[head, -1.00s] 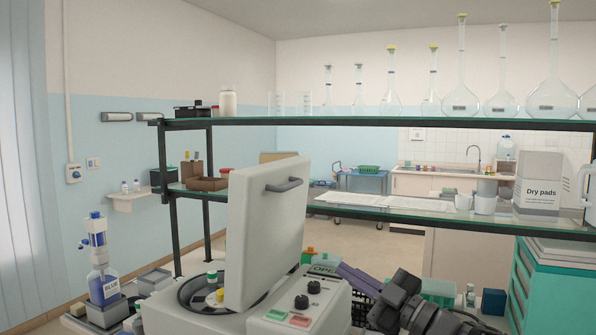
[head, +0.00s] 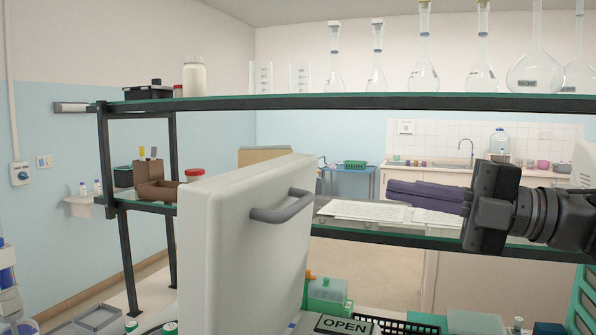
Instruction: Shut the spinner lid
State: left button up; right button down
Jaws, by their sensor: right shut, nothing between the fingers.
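The spinner lid (head: 225,250) stands upright, a large pale panel with a grey bar handle (head: 283,207) near its top right. The lid is open; its lower edge and most of the spinner body lie below the picture. An "OPEN" label (head: 344,326) shows at the bottom, right of the lid. My right gripper (head: 400,196) comes in from the right at about the height of the handle, its purple fingers pointing left. It is shut and empty, a clear gap to the right of the handle. My left gripper is not in view.
A two-tier glass shelf (head: 330,103) stands behind the lid, with several flasks on top and papers (head: 375,211) on its lower level. The space between gripper and handle looks free.

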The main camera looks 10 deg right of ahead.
jog(key=p, duration=0.3)
send_near(289, 170)
jog(key=x, duration=0.6)
jog(key=shift+w+a, duration=0.2)
jog(key=shift+a, duration=0.15)
jog(key=shift+a, duration=0.1)
